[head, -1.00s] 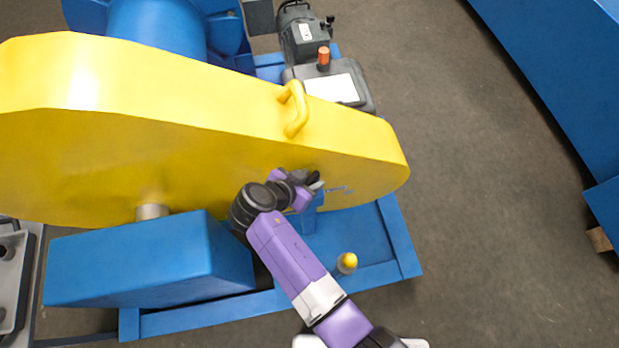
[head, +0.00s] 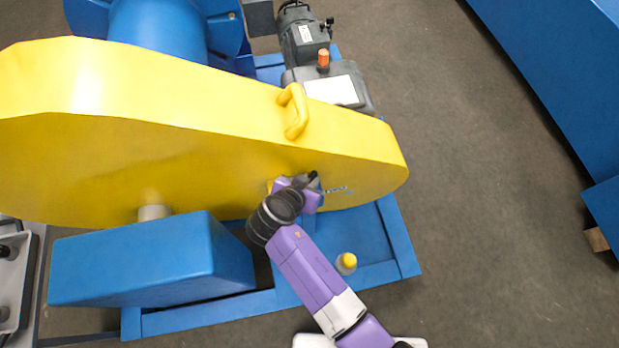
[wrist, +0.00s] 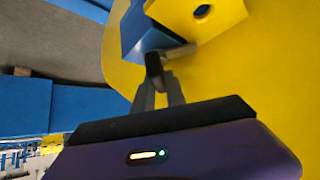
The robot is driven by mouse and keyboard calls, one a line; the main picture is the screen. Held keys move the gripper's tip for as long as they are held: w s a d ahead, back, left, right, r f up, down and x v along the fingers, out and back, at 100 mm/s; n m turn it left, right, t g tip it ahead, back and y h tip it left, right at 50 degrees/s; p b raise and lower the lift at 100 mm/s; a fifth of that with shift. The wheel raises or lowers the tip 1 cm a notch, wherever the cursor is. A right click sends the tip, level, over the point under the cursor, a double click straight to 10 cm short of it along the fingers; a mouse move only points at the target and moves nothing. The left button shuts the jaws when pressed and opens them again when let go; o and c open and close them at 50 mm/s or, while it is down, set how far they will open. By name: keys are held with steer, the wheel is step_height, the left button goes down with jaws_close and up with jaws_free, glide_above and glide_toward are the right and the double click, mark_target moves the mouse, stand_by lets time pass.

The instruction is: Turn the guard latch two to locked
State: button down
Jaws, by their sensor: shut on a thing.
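The yellow chain guard (head: 215,125) fills the left and middle of the head view. My gripper (head: 313,180) is at its front face, near the lower right end. In the wrist view my gripper (wrist: 155,72) is shut on a dark latch handle (wrist: 154,66). The handle sits beside a blue bracket (wrist: 148,42) and a yellow block with a round hole (wrist: 203,12). In the head view my gripper and wrist hide most of the latch, so its exact angle cannot be told. A small chain (head: 340,190) shows just right of the gripper.
A yellow grab handle (head: 294,110) stands on the guard's top. A blue box (head: 140,262) lies left of my arm, and a yellow-topped cylinder (head: 346,264) stands on the blue base frame (head: 375,275). A grey motor (head: 303,40) is behind.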

steer(key=n+y+p, duration=0.1)
steer(key=n+y, duration=0.1)
steer(key=n+y+p, duration=0.2)
steer(key=n, duration=0.1)
steer(key=shift+r+t, duration=0.15)
steer(key=shift+t, duration=0.15)
steer(key=shift+n+y+p, duration=0.9)
steer(key=shift+n, duration=0.3)
steer(key=shift+f, duration=0.2)
steer(key=c, duration=1.4)
jaws_free()
steer(key=shift+o, duration=0.2)
steer(key=shift+s+r, duration=0.1)
steer(key=v, duration=0.7)
steer(key=shift+r+p, duration=0.3)
steer(key=shift+s+d, duration=0.1)
